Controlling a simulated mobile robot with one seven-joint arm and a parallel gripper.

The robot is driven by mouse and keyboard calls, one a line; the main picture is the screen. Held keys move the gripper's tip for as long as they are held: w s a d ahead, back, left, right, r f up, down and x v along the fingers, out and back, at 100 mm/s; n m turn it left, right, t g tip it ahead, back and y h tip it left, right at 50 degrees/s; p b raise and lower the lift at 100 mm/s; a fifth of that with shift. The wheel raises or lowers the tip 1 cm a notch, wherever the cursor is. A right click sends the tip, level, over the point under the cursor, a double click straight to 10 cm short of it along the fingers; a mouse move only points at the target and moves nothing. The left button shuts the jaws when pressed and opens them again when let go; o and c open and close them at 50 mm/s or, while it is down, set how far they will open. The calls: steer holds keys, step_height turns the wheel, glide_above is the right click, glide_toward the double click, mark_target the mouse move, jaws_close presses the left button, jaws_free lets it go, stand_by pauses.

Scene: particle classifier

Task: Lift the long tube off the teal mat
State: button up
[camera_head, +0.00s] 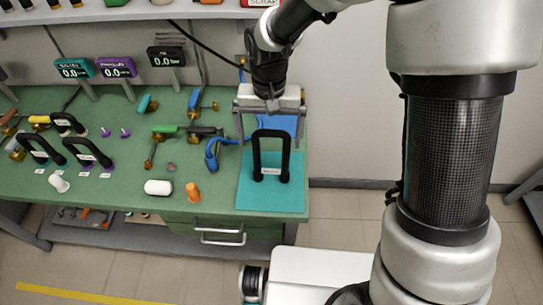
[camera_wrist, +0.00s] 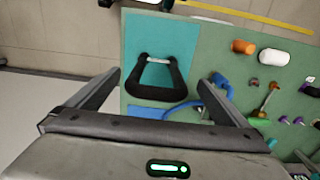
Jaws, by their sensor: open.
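The long tube (camera_head: 257,155) is a black upside-down U with a small white label between its feet. It stands on the teal mat (camera_head: 246,196) at the bench's right front corner. In the wrist view the tube (camera_wrist: 154,92) shows as a black loop on the teal mat (camera_wrist: 138,32). My gripper (camera_head: 270,126) is open and empty, with fingers spread wide, above and behind the tube in the head view. In the wrist view the tube lies between and beyond my gripper's fingers (camera_wrist: 158,80). I see no contact.
A blue fitting with hose (camera_head: 212,152) lies left of the mat. Shorter black tubes (camera_head: 86,152) are at the left. Gauges (camera_head: 165,57) stand at the back.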

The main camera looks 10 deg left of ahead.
step_height(320, 180, down, 8)
steer(key=w, duration=0.1)
steer(key=shift+d, duration=0.15)
steer(key=shift+f, duration=0.1)
steer(key=c, duration=1.2)
